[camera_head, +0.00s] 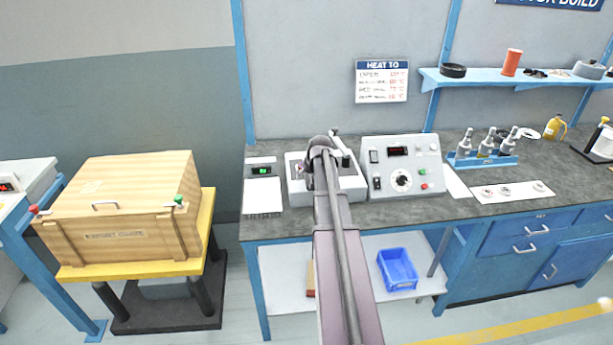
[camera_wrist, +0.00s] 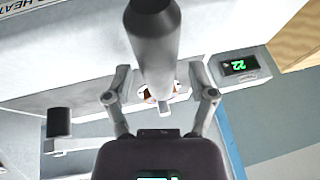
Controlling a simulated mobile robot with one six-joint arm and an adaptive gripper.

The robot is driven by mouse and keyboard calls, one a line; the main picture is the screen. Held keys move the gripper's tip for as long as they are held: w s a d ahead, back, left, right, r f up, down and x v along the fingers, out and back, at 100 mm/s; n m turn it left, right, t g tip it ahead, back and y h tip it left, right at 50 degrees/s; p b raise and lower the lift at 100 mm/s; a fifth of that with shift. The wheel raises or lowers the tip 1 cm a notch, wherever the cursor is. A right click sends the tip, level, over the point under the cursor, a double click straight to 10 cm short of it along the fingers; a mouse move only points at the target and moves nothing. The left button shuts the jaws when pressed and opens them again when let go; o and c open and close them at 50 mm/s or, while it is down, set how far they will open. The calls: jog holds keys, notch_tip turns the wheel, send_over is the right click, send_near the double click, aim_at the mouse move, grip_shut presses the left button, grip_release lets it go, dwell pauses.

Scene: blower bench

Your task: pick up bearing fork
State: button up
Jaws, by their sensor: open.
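My gripper (camera_wrist: 160,74) shows in the wrist view with its two fingers spread wide and nothing pinched between them. A dark grey round bar (camera_wrist: 155,35) reaches down from the top of that view between the fingers, with a gap on each side. It narrows to a lighter shaft and short end piece. It may be the bearing fork's handle, but I cannot tell for sure. In the head view my arm hides most of the gripper, which is over the white bench unit (camera_head: 348,187). A dark bar with a pale end (camera_head: 341,147) tilts up beside it.
A control box with a dial (camera_head: 401,167) stands close on the right, and a device with a green display (camera_head: 262,171) on the left. The grey bench (camera_head: 430,211) also carries a bottle rack (camera_head: 483,160). A wooden crate (camera_head: 125,208) stands at the left.

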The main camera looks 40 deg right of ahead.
grip_shut()
jog(key=shift+r, duration=0.2)
dwell(0.3)
notch_tip(320, 180, up, 10)
jog(key=p, duration=1)
jog(key=shift+f, duration=0.2)
